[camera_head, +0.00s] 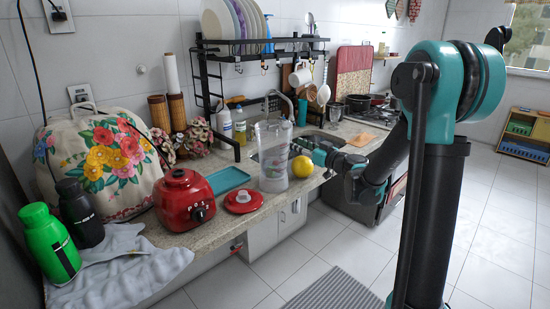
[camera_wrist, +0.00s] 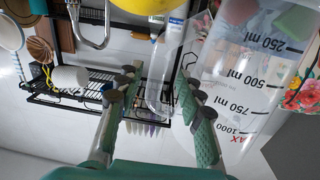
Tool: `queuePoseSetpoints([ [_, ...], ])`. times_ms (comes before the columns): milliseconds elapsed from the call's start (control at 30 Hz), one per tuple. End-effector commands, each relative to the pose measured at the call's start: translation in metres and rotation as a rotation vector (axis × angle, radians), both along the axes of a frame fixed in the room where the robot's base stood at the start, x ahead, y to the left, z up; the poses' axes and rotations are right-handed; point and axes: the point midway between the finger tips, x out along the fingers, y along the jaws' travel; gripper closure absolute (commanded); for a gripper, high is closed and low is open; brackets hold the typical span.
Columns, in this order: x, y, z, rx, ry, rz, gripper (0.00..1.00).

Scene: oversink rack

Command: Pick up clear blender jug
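The clear blender jug (camera_head: 273,158) stands upright on the counter in the head view. In the wrist view, upside down, its wall with black millilitre marks (camera_wrist: 245,75) fills the right side. A clear curved part that looks like the jug's handle (camera_wrist: 165,65) lies between my fingers in that view, close to the right finger. My gripper (camera_wrist: 157,78) is open, with a gap between the fingers. In the head view my gripper (camera_head: 322,154) is just right of the jug, partly behind the yellow fruit; its fingertips are hard to make out there.
The yellow fruit (camera_head: 302,167) is right beside the jug and gripper. A red lid (camera_head: 243,201), red blender base (camera_head: 185,199) and teal tray (camera_head: 226,180) are to the left. A black dish rack (camera_head: 230,47) stands over the sink behind. The floor in front is open.

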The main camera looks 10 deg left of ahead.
Motion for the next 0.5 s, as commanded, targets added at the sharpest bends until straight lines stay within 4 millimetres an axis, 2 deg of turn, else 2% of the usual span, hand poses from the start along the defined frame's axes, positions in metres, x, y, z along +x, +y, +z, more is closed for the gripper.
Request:
queuePoseSetpoints([
  [300,0.028,0.03,0.001,0.0,0.0,0.002,0.63],
  [500,0.034,0.035,0.001,0.0,0.0,0.0,0.63],
])
